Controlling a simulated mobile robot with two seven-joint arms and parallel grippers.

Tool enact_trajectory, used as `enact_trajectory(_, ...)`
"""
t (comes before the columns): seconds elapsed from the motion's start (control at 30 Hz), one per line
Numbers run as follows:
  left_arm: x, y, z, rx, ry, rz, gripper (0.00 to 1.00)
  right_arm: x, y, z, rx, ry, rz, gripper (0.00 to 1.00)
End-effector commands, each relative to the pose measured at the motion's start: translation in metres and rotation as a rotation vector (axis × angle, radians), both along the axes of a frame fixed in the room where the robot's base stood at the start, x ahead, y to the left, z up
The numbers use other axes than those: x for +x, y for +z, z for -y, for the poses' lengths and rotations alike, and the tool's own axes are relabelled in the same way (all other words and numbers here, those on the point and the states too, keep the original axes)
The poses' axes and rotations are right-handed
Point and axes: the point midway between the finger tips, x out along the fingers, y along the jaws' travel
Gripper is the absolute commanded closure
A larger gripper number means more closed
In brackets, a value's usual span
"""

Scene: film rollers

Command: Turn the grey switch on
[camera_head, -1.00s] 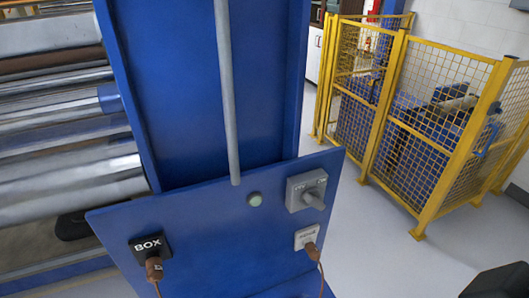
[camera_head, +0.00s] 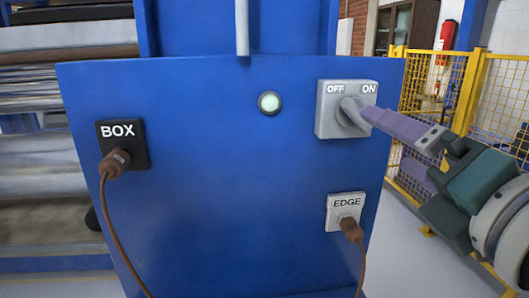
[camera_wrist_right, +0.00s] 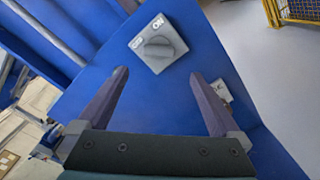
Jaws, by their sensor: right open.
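The grey switch (camera_head: 328,118) is a square plate with OFF at upper left and ON at upper right, on the upper right of a blue panel (camera_head: 235,190). Its grey knob (camera_head: 352,112) sticks out, partly behind a finger of my right gripper (camera_head: 388,140); which label it points to is unclear. In the right wrist view, the switch (camera_wrist_right: 143,47) lies ahead of the open, empty fingers (camera_wrist_right: 159,75), its knob (camera_wrist_right: 158,48) roughly centred between them and beyond the tips. I cannot tell whether a finger touches it. My left gripper is not in view.
A pale round button (camera_head: 269,102) sits left of the switch. A black BOX socket (camera_head: 122,135) and a white EDGE socket (camera_head: 344,203) hold brown plugs with hanging cables. Steel rollers (camera_head: 50,160) stand at left; a yellow mesh fence (camera_head: 470,85) stands at right.

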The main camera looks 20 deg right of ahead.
Motion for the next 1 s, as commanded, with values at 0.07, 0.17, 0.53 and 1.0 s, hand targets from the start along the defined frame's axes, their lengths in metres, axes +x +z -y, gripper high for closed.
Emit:
enact_trajectory(0.07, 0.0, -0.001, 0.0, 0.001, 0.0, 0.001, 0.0, 0.004, 0.0, 0.0, -0.023, 0.006, 0.004, 0.0)
enact_trajectory(0.17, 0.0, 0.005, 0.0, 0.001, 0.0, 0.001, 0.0, 0.014, 0.003, 0.002, -0.025, 0.007, 0.006, 0.0)
enact_trajectory(0.53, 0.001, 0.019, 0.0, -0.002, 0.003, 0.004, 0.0, 0.076, 0.003, 0.017, -0.019, 0.005, 0.005, 0.0)
enact_trajectory(1.0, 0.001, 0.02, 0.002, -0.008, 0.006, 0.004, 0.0, 0.097, 0.0, 0.022, -0.018, 0.006, 0.002, 0.0)
